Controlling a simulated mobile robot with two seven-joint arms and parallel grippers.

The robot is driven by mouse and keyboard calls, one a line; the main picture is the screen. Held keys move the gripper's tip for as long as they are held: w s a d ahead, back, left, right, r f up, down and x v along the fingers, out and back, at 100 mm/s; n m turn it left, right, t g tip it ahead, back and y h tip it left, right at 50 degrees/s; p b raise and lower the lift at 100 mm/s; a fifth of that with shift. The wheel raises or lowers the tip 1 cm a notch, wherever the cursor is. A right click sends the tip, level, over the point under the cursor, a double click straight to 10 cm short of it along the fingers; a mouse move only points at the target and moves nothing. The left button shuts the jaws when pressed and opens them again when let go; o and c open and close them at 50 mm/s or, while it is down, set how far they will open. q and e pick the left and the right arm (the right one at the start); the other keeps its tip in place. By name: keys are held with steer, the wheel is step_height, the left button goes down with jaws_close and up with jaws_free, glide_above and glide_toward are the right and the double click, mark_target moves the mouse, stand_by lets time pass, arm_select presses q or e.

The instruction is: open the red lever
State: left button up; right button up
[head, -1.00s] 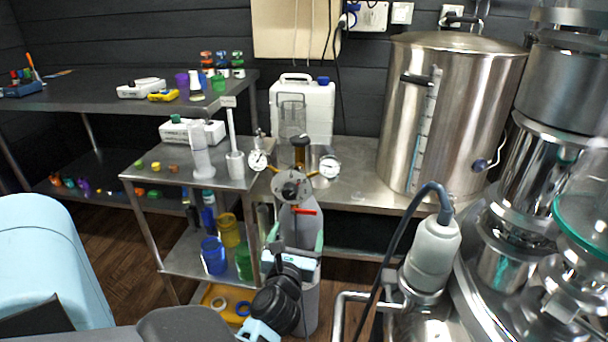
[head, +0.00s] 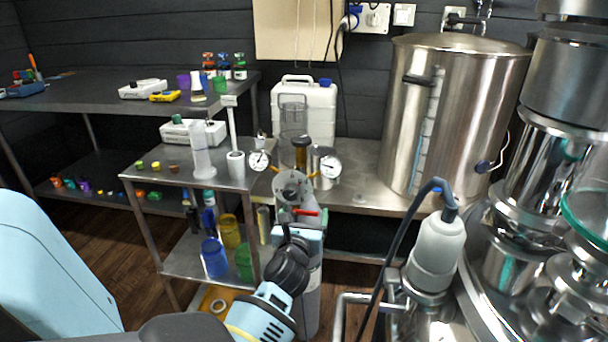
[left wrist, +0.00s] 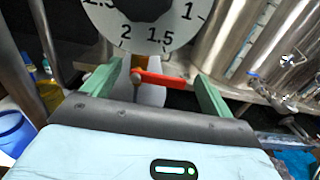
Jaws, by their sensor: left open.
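The red lever (head: 306,212) sticks out to the right below the round grey dial head on the bottle-like cylinder in the head view. In the left wrist view the red lever (left wrist: 162,79) lies roughly level, pictured between my two green fingertips. My left gripper (head: 298,220) comes from below, close in front of the lever, with its fingers mostly hard to make out in the head view. In the left wrist view my left gripper (left wrist: 155,85) is open, with no visible contact with the lever. My right gripper is not in view.
Two white gauges, left (head: 259,161) and right (head: 331,167), flank the dial head. A steel cart (head: 188,178) with bottles stands on the left. A large steel kettle (head: 455,120) and a grey-white pump housing (head: 437,250) with a hose stand on the right.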

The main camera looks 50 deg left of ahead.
arm_select(q)
steer(key=shift+w+a, duration=0.1)
steer(key=c, duration=1)
